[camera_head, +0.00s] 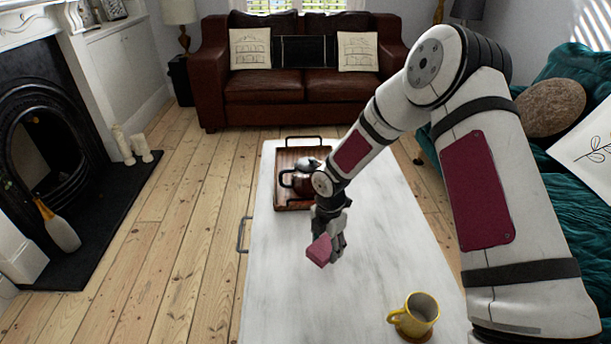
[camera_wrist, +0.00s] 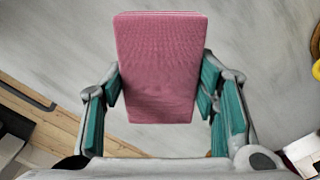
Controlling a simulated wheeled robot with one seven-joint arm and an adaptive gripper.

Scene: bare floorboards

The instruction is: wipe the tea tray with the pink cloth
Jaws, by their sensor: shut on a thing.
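The pink cloth (camera_head: 320,250) is a folded block held in my gripper (camera_head: 333,238), above the white table. In the wrist view the cloth (camera_wrist: 160,70) sits between the two fingers of my gripper (camera_wrist: 160,98), which is shut on its sides. The tea tray (camera_head: 291,205) is dark brown wood with black handles and lies toward the far end of the table, beyond my gripper. My arm hides the tray's right part.
The white table (camera_head: 290,300) has free room in front of and beside the cloth. A yellow mug (camera_head: 418,312) stands on a coaster at the near right. A brown leather sofa (camera_head: 300,88) is behind, a teal sofa (camera_head: 560,155) to the right, a fireplace (camera_head: 40,130) to the left.

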